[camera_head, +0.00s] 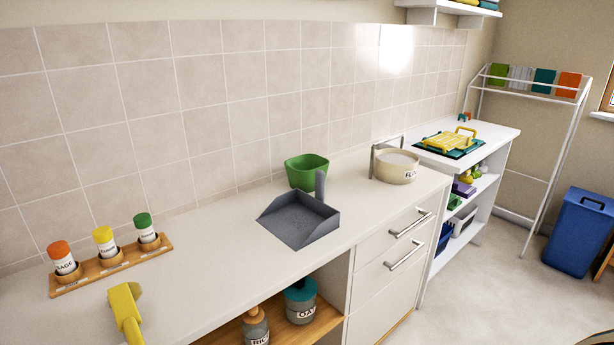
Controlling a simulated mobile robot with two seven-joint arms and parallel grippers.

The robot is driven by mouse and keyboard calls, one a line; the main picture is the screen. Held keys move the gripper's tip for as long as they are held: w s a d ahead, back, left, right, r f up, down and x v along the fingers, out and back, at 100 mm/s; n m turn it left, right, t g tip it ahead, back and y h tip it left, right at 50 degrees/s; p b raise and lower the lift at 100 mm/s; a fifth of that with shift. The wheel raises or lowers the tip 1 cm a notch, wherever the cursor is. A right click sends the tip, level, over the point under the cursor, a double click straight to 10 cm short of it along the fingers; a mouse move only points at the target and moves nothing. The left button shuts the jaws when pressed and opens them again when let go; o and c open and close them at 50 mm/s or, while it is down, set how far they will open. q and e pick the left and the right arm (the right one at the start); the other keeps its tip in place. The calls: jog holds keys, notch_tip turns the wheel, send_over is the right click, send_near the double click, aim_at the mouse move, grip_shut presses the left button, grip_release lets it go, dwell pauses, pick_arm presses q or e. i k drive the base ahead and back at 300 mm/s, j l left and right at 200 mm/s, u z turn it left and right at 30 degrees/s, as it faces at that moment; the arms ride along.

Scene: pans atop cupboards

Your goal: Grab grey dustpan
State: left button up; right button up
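The grey dustpan (298,222) lies on the white counter (215,255), near its front edge and above the open shelf. Its tray opens toward the lower left. Its short handle (320,185) sticks up at the back right corner. A green bowl (305,168) stands close behind the dustpan, partly overlapped by the handle in this view; I cannot tell if they touch. Neither of my grippers is in view.
A cream pot (396,167) labelled with letters stands right of the dustpan. A wooden rack (90,275) with three capped jars and a yellow object (126,312) are at left. The counter between rack and dustpan is clear. The tiled wall (220,95) bounds the back.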

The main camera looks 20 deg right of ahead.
aim_at(297, 219)
jog(key=i+l+z, duration=0.1)
jog(key=l, duration=0.3)
jog(key=i+l, duration=0.2)
jog(key=l, duration=0.25)
jog(key=i+l+z, duration=0.15)
jog(key=l, duration=0.25)
jog(key=i+l, duration=0.15)
jog(key=l, duration=0.25)
jog(key=i+l+z, duration=0.15)
jog(key=l, duration=0.2)
